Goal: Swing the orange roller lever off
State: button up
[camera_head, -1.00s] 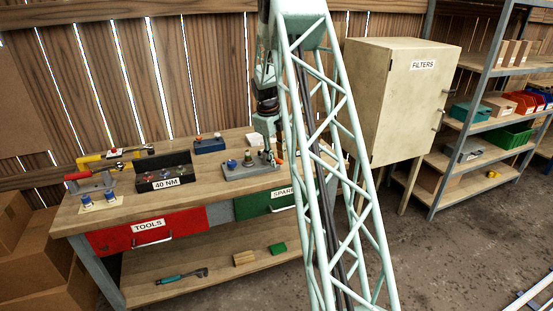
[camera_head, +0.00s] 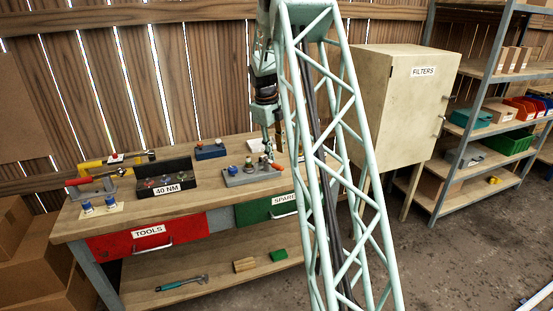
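A grey base plate (camera_head: 240,179) with several small knobs and fittings lies on the workbench, left of my lattice column. My gripper (camera_head: 267,152) points down over the right end of this plate, very close to its upright fittings.
The wooden workbench (camera_head: 140,209) also holds a black bin marked 40 NM (camera_head: 167,190), a blue block (camera_head: 210,150) and a red-handled tool (camera_head: 92,178). A FILTERS cabinet (camera_head: 400,110) and shelving (camera_head: 470,130) stand to the right.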

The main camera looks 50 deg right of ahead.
jog(key=shift+a+r, duration=0.25)
jog(key=shift+r, duration=0.85)
jog(key=shift+a+r, duration=0.2)
jog(key=shift+r, duration=0.9)
jog(key=s+a+r+n+t, duration=0.1)
jog(key=s+a+r+n, duration=0.5)
jog(key=a, duration=0.5)
jog(key=s+a+r+n, duration=0.45)
jog(key=a+r, duration=0.35)
jog(key=a, duration=0.3)
jog(key=s+a+r+n+t, duration=0.1)
jog(key=s+a+r+n, duration=0.45)
jog(key=a, duration=0.55)
jog(key=s+a+n+t+y, duration=0.1)
jog(key=s+a+n, duration=0.8)
jog(key=s, duration=0.5)
jog(key=s+a+n+y, duration=0.1)
jog(key=s+a+n, duration=0.9)
jog(key=s, duration=0.5)
jog(key=shift+a+r+t, duration=0.35)
jog(key=shift+a+t, duration=0.05)
jog(key=shift+a, duration=0.3)
